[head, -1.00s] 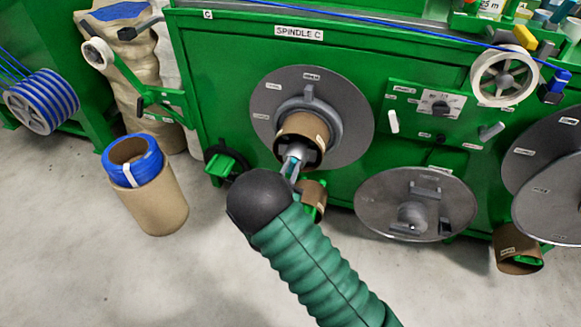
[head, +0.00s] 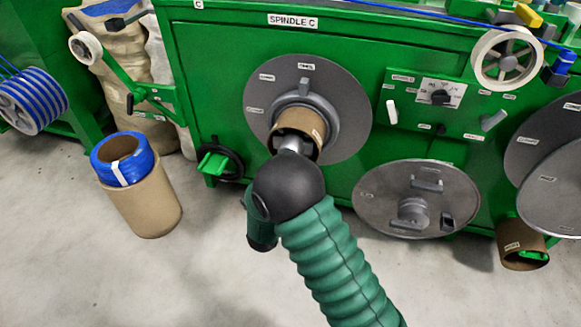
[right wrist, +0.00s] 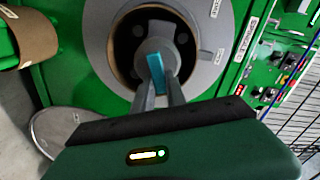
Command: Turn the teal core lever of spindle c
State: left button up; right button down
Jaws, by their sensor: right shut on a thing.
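Spindle C shows in the head view as a grey disc (head: 348,128) on the green machine, with a brown cardboard core (head: 312,121) around its hub. The teal core lever (right wrist: 156,68) shows in the right wrist view, in front of the grey hub inside the core's round opening. My right gripper (right wrist: 157,86) has its two fingers on either side of the lever and is shut on it. In the head view my right gripper (head: 294,146) reaches into the core, and its fingertips and the lever are hidden. My left gripper is not in view.
A removed grey flange (head: 380,212) leans at the machine's foot, right of my arm. A control panel (head: 445,98) with a knob is right of the spindle. A cardboard tube (head: 145,205) with a blue coil stands on the floor at left. The floor at lower left is clear.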

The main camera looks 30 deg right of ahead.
jog(key=shift+s+f+m+b, duration=0.1)
jog(key=shift+f+m+b, duration=0.25)
jog(key=shift+m+b, duration=0.6)
jog(key=shift+f+m+b, duration=0.35)
jog(key=shift+m+b, duration=0.4)
jog(key=shift+m, duration=0.4)
jog(key=c, duration=1.4)
grip_release()
jog(key=shift+o, duration=0.2)
jog(key=shift+r, duration=0.15)
jog(key=p+v, duration=0.5)
jog(key=v, duration=1.1)
jog(key=shift+s+a, duration=0.3)
